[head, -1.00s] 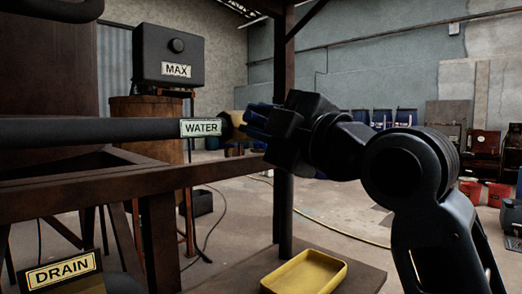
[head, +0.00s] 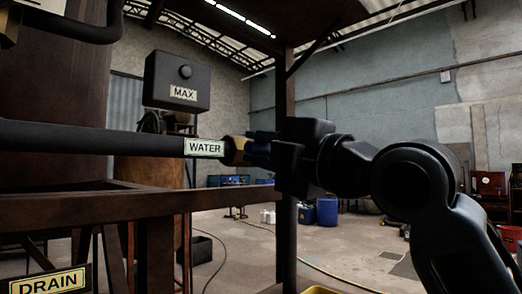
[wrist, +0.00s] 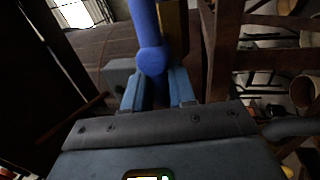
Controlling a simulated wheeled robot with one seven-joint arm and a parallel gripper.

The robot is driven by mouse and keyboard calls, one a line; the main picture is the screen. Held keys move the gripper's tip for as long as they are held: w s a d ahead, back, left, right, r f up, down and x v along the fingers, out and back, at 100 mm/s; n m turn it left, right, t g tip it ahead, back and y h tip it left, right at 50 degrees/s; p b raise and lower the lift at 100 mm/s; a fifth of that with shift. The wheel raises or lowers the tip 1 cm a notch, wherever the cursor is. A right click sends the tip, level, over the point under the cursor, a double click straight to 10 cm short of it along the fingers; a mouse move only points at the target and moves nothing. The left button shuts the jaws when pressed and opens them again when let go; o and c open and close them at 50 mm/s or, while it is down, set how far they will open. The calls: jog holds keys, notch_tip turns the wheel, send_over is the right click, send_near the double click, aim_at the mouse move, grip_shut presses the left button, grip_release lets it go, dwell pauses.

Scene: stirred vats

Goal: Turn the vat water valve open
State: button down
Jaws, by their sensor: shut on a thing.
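The water valve sits at the end of the dark horizontal pipe (head: 90,138), beside the WATER label (head: 204,148). Its brass-coloured body (head: 237,152) shows in the head view, right of the label. In the wrist view the valve's bright blue handle (wrist: 147,25) runs up from between the fingers, with a rounded knob at their tips. My gripper (head: 262,149) reaches in from the right at the pipe's end. It also shows in the wrist view (wrist: 156,88), shut on the blue handle. The fingers and my wrist hide most of the handle in the head view.
A rusty frame beam (head: 110,207) runs below the pipe, and a dark post (head: 286,240) stands behind my gripper. A black box marked MAX (head: 178,80) is at the back left. A DRAIN label (head: 48,282) is at the lower left. Open floor lies to the right.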

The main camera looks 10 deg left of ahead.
jog(key=shift+f, duration=0.1)
jog(key=c, duration=1.1)
grip_release()
jog(key=v, duration=0.7)
jog(key=shift+s+d, duration=0.25)
jog(key=shift+d, duration=0.05)
jog(key=shift+f, duration=0.1)
